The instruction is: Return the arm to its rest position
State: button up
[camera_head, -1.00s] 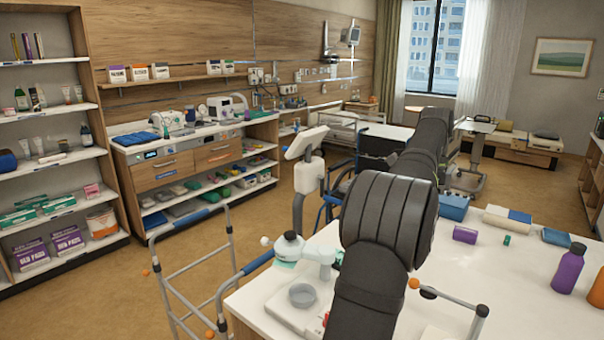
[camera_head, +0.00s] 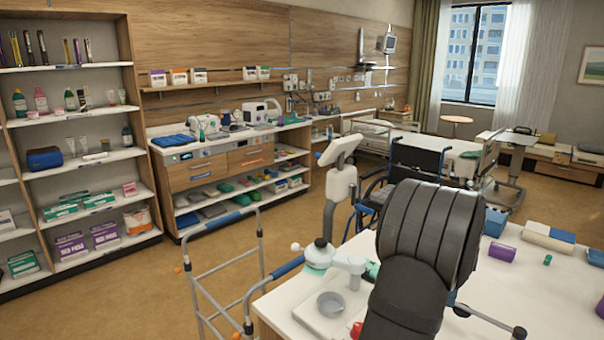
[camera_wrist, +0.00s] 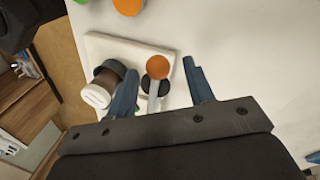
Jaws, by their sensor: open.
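My gripper (camera_wrist: 163,92) shows in the wrist view with its two blue-grey fingers apart and nothing held between them. It points down at the white table (camera_wrist: 220,40). Below the fingers is a pale tray (camera_wrist: 105,45) with a white-and-brown cylindrical item (camera_wrist: 98,93) and an orange-topped item (camera_wrist: 157,67). I cannot tell how far above them the fingers are. In the head view my dark arm links rise over the front of the white table (camera_head: 510,290); the gripper itself is hidden there.
A wheelchair (camera_head: 410,175) is behind.

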jog(key=shift+s+f, duration=0.1)
jog(key=shift+f, duration=0.4)
jog(key=w+d+r, duration=0.1)
jog(key=w+r, duration=0.2)
jog(key=r, duration=1.4)
jog(key=s+f, duration=0.1)
jog(key=f, duration=0.4)
jog(key=s+f, duration=0.1)
jog(key=f, duration=0.5)
jog(key=s+a+f, duration=0.1)
jog(key=f, duration=0.5)
jog(key=shift+s+a+n, duration=0.5)
jog(key=shift+a, duration=0.05)
jog(key=shift+d, duration=0.1)
